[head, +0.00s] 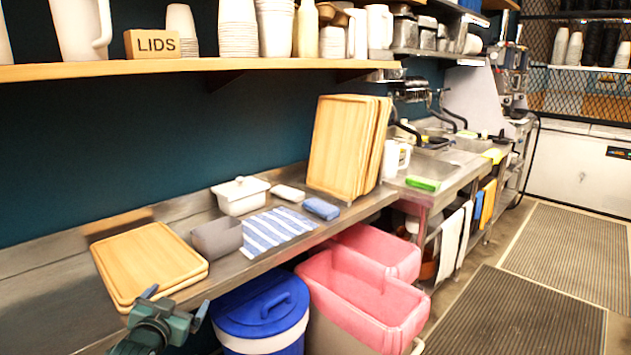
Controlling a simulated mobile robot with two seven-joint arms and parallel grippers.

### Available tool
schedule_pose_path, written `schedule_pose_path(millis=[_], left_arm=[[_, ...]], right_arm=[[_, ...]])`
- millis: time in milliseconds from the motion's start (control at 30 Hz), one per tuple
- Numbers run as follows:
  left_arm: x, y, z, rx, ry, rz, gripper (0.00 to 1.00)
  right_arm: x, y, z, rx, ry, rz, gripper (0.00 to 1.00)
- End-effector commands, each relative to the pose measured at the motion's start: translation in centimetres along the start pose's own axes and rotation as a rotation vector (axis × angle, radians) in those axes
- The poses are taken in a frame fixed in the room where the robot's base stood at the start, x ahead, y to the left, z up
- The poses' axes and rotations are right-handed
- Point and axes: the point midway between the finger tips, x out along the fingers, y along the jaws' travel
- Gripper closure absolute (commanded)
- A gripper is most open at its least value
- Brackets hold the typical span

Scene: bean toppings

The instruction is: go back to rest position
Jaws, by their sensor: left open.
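My left gripper (176,302) shows at the bottom left of the head view. Its fingers are apart, with nothing visible between them. It is in front of the counter's front edge, near the lower corner of the stacked wooden boards (148,262). I cannot tell whether it touches them. My right gripper is not in view.
The metal counter (60,290) holds a grey container (217,238), a white lidded dish (240,196), a striped cloth (272,232), a blue sponge (321,208) and upright boards (340,145). Below stand a blue bin (262,312) and pink bins (365,300). Floor mats (520,315) lie right.

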Motion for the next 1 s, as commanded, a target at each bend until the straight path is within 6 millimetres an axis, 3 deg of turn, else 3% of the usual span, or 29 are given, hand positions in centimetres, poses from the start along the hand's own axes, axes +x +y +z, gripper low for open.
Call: schedule_pose_path(millis=[33,167,300,500,600,767,1000], left_arm=[[-1.5,2.2,2.2,-0.007,-0.027,0.034,0.01],[-6.4,7.6,7.3,-0.032,-0.094,0.120,0.01],[-13.8,13.6,12.1,-0.084,-0.178,0.219,0.01],[-24.1,19.1,15.6,-0.174,-0.288,0.317,0.01],[-27.4,20.5,16.1,-0.209,-0.325,0.342,0.01],[-29.9,21.4,16.3,-0.235,-0.352,0.359,0.01],[-30.1,21.4,16.3,-0.237,-0.355,0.360,0.01]], right_arm=[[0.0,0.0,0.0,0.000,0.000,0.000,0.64],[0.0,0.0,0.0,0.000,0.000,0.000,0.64],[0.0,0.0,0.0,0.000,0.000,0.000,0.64],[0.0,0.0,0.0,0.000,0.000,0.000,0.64],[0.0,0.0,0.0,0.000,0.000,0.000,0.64],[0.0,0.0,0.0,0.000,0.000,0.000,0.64],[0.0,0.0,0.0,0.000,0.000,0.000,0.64]])
